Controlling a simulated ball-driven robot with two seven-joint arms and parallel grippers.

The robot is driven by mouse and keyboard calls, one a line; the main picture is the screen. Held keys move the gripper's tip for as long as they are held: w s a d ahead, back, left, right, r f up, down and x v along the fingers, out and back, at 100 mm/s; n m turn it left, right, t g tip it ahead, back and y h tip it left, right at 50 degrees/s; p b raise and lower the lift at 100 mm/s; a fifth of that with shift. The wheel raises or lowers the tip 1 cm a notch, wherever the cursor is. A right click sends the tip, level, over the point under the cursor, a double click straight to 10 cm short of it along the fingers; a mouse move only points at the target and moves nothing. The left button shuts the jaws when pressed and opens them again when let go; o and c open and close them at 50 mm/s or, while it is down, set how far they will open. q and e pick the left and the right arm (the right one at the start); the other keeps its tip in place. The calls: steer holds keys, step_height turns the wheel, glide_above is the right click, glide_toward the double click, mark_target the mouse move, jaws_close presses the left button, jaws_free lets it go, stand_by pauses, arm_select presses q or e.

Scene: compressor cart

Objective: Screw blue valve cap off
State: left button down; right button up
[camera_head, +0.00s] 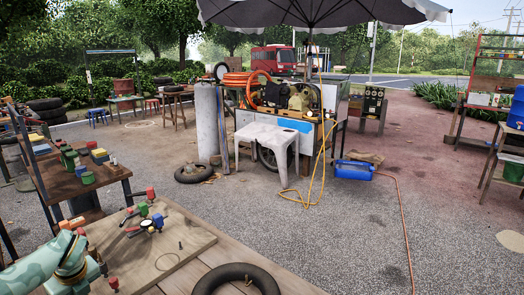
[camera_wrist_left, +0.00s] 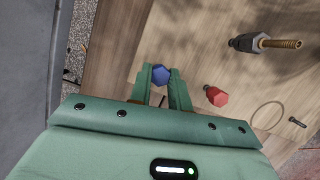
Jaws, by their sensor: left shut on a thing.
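The blue valve cap (camera_wrist_left: 160,75) is a small hexagonal piece between the tips of my left gripper (camera_wrist_left: 160,82) in the left wrist view. The green fingers are shut on its sides. What lies under the cap is mostly hidden. In the head view my left arm comes in at the lower left over the wooden board, with the left gripper (camera_head: 84,272) pointing down; the cap it holds is hidden there. A red cap (camera_wrist_left: 216,96) lies beside the gripper, apart from it, and also shows in the head view (camera_head: 113,283). My right gripper is not in view.
A dark fitting with a brass threaded end (camera_wrist_left: 265,43) lies on the board (camera_head: 200,238). A thin ring (camera_head: 167,261) and a small bolt (camera_head: 180,244) lie there too. Several coloured caps and a gauge (camera_head: 146,225) sit at the board's back. A black tyre (camera_head: 236,274) lies to the right.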

arm_select(q)
steer(key=shift+r+p, duration=2.05)
steer(key=shift+r, duration=0.65)
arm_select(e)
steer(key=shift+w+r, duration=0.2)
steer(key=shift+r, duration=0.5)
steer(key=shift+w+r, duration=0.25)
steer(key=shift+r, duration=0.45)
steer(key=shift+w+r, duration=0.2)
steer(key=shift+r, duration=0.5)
arm_select(q)
step_height(320, 180, up, 5)
steer(key=p, duration=0.4)
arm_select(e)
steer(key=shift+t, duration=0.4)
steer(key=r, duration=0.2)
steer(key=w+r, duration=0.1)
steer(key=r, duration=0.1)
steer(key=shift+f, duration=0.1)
